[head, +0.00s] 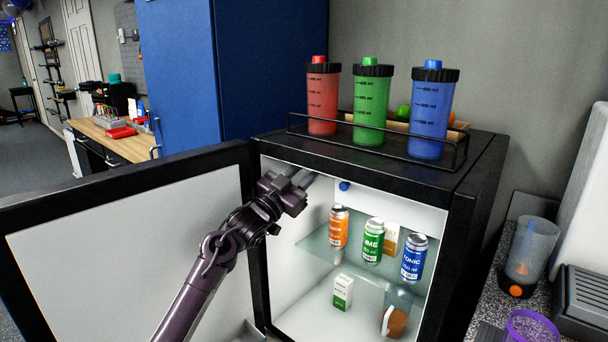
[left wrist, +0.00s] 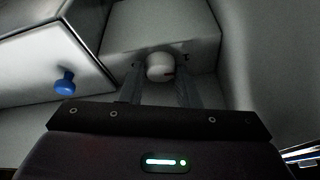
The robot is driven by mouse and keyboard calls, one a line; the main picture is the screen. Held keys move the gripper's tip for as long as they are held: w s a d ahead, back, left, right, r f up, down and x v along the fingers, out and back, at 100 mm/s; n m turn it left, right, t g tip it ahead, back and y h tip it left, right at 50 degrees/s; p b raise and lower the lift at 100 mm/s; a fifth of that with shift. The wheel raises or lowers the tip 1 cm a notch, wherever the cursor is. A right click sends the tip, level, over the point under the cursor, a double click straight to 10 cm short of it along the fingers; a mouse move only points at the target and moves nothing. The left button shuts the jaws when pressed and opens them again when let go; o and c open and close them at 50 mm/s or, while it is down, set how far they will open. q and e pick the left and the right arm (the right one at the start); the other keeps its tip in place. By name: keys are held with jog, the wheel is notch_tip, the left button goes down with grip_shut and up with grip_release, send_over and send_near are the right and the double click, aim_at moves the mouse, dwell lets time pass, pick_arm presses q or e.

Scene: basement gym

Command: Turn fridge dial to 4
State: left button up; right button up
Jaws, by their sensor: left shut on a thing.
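A small black fridge (head: 478,190) stands with its door (head: 120,240) swung open to the left. My left gripper (head: 304,177) reaches into its upper left interior. In the left wrist view, the white round dial (left wrist: 161,67) sits on a pale housing, between the two fingers of my left gripper (left wrist: 160,85). The fingers are shut on the dial, one on each side. A short dark mark shows on the right part of its face. Any numbers are too dark to read. In the head view the dial is hidden. My right gripper is not in view.
A blue knob (left wrist: 64,82) is left of the dial; it also shows in the head view (head: 344,186). Orange (head: 339,228), green (head: 373,241) and blue (head: 414,258) cans stand on the glass shelf. Shaker bottles (head: 371,105) stand in a rack on top.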

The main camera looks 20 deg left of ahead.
pick_arm(q)
jog(key=o, duration=1)
jog(key=shift+c, duration=0.2)
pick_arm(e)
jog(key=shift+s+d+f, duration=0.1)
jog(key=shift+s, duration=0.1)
pick_arm(q)
jog(key=v, duration=0.7)
jog(key=shift+s+a+b, duration=0.2)
jog(key=shift+s+b, duration=0.15)
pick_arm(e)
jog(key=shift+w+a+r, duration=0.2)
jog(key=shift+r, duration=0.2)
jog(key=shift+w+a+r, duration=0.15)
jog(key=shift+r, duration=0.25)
pick_arm(q)
jog(key=shift+f, duration=0.15)
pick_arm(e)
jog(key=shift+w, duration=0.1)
